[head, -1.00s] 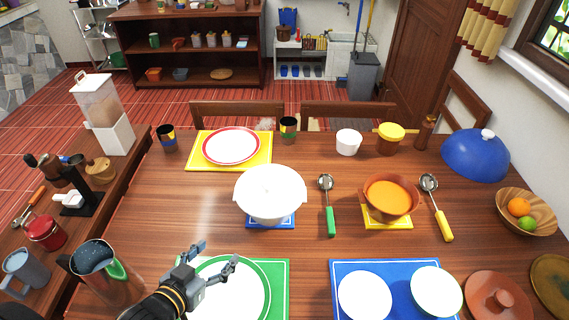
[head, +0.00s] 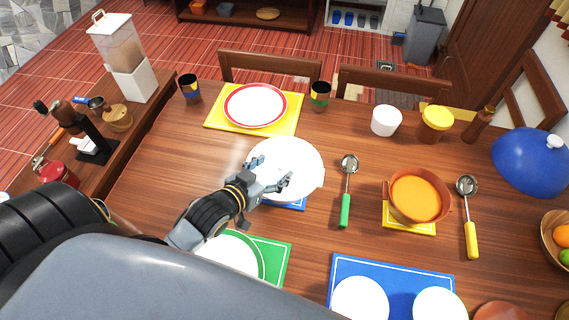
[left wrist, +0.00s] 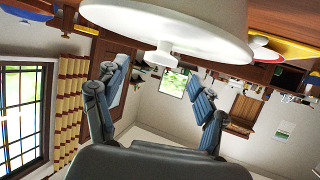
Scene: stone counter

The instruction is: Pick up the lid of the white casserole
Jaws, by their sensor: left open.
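The white casserole (head: 314,185) stands on a small blue mat in the middle of the table. Its round white lid (head: 295,152) is on it and fills the top of the left wrist view (left wrist: 200,30), with a knob (left wrist: 160,57) at its centre. My left gripper (head: 271,174) is open over the near side of the lid, partly covering it in the head view. In the left wrist view, its two fingers (left wrist: 158,76) are spread on either side of the knob, which sits just past the fingertips. Nothing is held. My right gripper is not in view.
A ladle with a green handle (head: 345,208) and an orange soup pot (head: 388,199) stand to the right. A red-rimmed plate (head: 255,106) is behind. A green mat (head: 277,262) with a plate lies in front, and a blue mat (head: 390,268) at front right.

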